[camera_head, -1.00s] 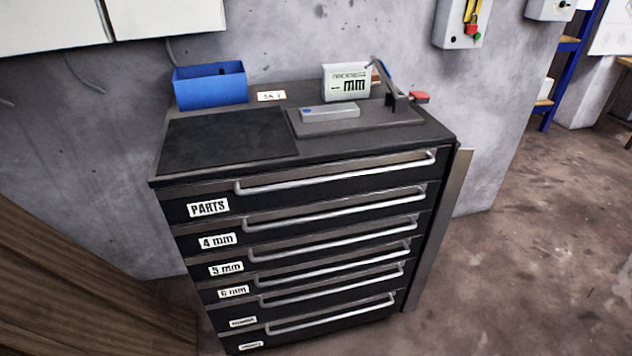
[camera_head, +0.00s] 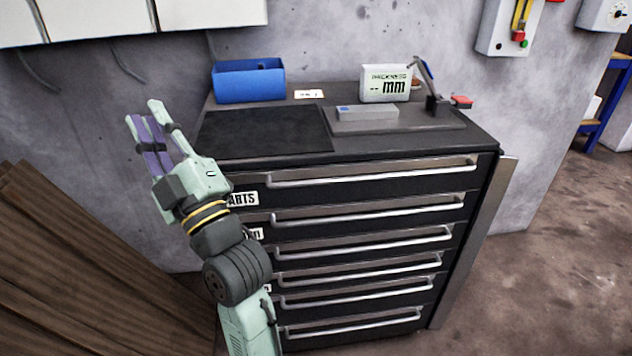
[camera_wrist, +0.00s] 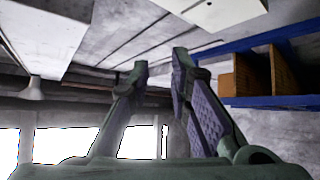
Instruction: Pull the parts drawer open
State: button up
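The parts drawer (camera_head: 385,184) is the top drawer of the black cabinet and is shut. It has a long silver bar handle (camera_head: 375,176) and a white label (camera_head: 243,198), partly hidden by my arm. My gripper (camera_head: 146,118) is raised at the left of the cabinet, pointing up, well apart from the handle. In the wrist view its two fingers (camera_wrist: 163,80) stand apart with nothing between them, facing upper walls and shelves.
The cabinet top holds a blue bin (camera_head: 249,82), a black mat (camera_head: 262,131) and a gauge with a display (camera_head: 386,84). Several shut drawers lie below. Brown wooden boards (camera_head: 80,270) stand at the lower left. The floor at right (camera_head: 560,250) is clear.

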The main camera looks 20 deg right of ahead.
jog(key=d+f+h+b, duration=0.1)
jog(key=d+f+h, duration=0.35)
jog(key=d, duration=0.35)
jog(key=d+f+h, duration=0.4)
jog(key=d+f, duration=0.1)
jog(key=d, duration=0.4)
jog(key=g+h+b, duration=0.1)
jog(key=g+h, duration=0.3)
jog(key=h, duration=0.2)
send_near(371, 177)
jog(key=shift+n, duration=0.4)
jog(key=p+x, duration=0.3)
jog(key=x, duration=0.6)
jog(key=shift+w+d+f+p, duration=0.1)
jog(key=shift+w+d+p, duration=0.1)
jog(key=shift+w+p, duration=0.15)
jog(key=shift+w+d, duration=0.1)
jog(key=shift+w, duration=0.3)
grip_shut()
